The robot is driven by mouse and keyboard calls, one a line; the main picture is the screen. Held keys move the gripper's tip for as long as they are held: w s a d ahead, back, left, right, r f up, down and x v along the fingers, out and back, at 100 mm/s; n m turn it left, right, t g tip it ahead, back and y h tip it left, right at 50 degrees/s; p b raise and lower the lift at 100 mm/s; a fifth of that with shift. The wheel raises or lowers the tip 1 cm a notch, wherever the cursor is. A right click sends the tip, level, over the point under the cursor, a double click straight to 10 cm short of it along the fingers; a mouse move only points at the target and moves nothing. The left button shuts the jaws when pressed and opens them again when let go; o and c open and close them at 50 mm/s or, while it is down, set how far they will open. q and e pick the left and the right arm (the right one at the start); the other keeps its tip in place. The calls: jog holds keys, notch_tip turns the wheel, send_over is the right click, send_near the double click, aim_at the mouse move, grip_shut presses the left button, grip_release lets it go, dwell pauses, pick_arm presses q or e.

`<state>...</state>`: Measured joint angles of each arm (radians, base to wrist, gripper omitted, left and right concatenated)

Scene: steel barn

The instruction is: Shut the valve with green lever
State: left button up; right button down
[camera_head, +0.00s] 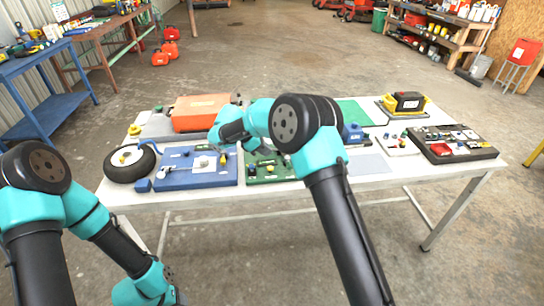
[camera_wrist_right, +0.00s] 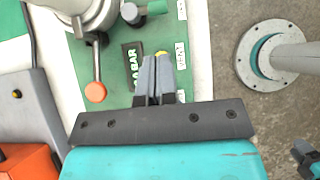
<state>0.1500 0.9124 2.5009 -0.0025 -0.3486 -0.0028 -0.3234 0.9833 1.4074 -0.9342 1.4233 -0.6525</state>
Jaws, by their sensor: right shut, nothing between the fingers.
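My right gripper (camera_head: 222,147) reaches over the table between the blue board (camera_head: 172,180) and the green board (camera_head: 290,170). In the right wrist view its fingers (camera_wrist_right: 157,60) are shut and empty above a green panel (camera_wrist_right: 205,80) with a black "BAR" label. Beside them is a pale round fitting with a metal lever ending in an orange knob (camera_wrist_right: 95,92). A small green piece (camera_wrist_right: 157,8) shows at the top edge, partly cut off. I cannot tell whether it is the green lever.
The white table (camera_head: 330,195) also holds a black wheel (camera_head: 129,163), an orange case (camera_head: 200,112), a yellow-and-black item (camera_head: 407,102) and a dark tray of small parts (camera_head: 455,152). A blue bench (camera_head: 30,65) stands at the left.

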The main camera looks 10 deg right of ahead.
aim_at(288, 163)
jog(key=x, duration=0.9)
jog(key=shift+s+d+f, duration=0.1)
jog(key=shift+f, duration=0.05)
